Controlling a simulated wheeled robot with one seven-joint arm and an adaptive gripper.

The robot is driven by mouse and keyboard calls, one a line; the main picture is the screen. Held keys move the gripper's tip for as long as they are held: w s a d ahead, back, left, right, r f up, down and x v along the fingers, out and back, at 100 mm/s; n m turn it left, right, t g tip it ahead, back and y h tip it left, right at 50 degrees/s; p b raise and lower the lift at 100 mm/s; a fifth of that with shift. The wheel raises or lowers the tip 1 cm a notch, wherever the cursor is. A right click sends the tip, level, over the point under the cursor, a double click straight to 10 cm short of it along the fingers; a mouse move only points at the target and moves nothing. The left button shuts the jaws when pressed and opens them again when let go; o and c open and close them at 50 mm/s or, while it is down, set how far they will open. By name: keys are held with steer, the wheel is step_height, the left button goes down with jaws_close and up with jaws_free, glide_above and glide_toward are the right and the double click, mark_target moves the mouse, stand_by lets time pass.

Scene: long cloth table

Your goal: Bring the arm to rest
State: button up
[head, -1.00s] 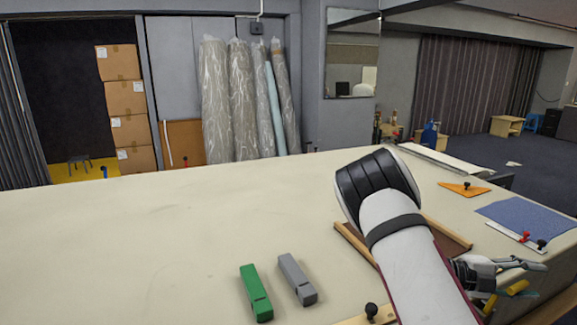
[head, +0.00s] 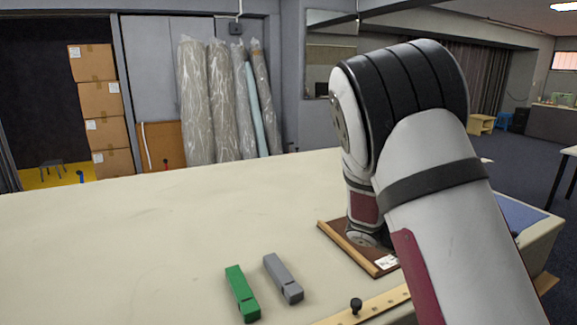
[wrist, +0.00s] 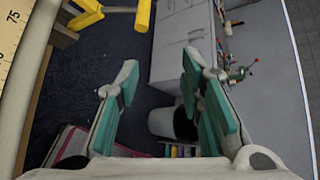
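My arm fills the right side of the head view, bent at a black-banded joint. My gripper does not show in the head view. In the wrist view my gripper (wrist: 160,75) has its two teal-padded fingers spread apart with nothing between them. It is open and empty, with dark floor and furniture beyond it. The long cloth table (head: 120,250) spreads across the head view, and part of its right side is hidden behind my arm.
A green block (head: 242,294) and a grey block (head: 283,278) lie at the table's front. A wood-edged brown board (head: 345,245) is partly behind my arm. A wooden strip with a black knob (head: 356,305) lies nearer. The wrist view shows a white cabinet (wrist: 180,45) and yellow bars (wrist: 143,15).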

steer(key=s+a+r+m+t+y, duration=0.3)
steer(key=s+a+r+m+y, duration=0.3)
steer(key=s+a+m, duration=0.4)
steer(key=s+a+r+m+t+y, duration=0.4)
steer(key=s+a+m, duration=0.6)
steer(key=m, duration=0.7)
step_height(320, 180, up, 3)
steer(key=s+y, duration=0.1)
steer(key=y, duration=0.1)
steer(key=shift+s+a+f+m+t+y+p, duration=0.15)
steer(key=shift+s+a+m+t+y+p, duration=0.15)
steer(key=shift+a+m+p, duration=0.1)
